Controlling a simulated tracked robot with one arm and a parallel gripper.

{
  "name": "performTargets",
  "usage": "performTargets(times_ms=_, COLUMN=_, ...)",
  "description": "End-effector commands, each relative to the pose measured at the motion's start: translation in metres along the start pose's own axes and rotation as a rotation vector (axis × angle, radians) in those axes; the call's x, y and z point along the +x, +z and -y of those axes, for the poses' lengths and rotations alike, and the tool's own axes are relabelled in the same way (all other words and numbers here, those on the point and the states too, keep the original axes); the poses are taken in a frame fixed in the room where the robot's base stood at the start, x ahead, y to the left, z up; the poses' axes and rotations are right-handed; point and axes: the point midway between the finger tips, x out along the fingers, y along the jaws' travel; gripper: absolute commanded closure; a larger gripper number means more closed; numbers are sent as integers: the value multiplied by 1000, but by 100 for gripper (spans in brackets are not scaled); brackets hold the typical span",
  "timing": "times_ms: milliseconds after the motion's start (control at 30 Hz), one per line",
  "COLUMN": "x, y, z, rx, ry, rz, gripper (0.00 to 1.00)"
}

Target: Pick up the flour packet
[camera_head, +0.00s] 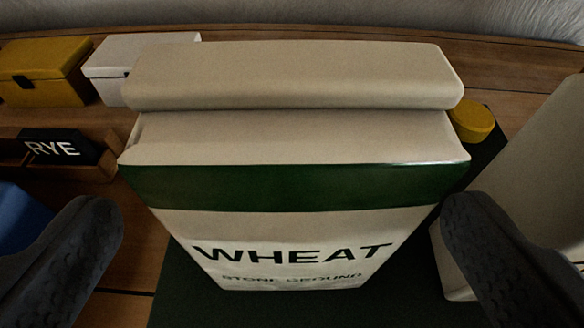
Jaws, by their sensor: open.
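The flour packet (300,185) stands upright in the middle of the view. It is beige with a dark green band, a folded top, and the words "WHEAT" and "STONE GROUND" on its front. It stands on a dark green mat (190,300). My gripper (282,225) is open, with one dark ridged finger low on the left and one low on the right. The packet is between and beyond the fingers, and I see no clear contact. The packet's back is hidden.
A yellow box (45,70) and a white box (140,55) stand at the back left. A black "RYE" block (58,147) sits in a wooden holder (95,170). A blue object (20,222) is at left. A yellow round object (472,121) and another pale packet (535,190) are close at right.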

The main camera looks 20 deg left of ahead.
Motion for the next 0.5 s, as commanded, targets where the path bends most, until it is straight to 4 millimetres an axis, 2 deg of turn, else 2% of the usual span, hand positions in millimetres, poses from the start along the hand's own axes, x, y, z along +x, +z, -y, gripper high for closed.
performTargets(times_ms=300, x=36, y=3, z=-4, rx=-1, ry=0, rz=1, gripper=2)
performTargets(times_ms=500, x=46, y=5, z=-4, rx=0, ry=0, rz=3, gripper=2)
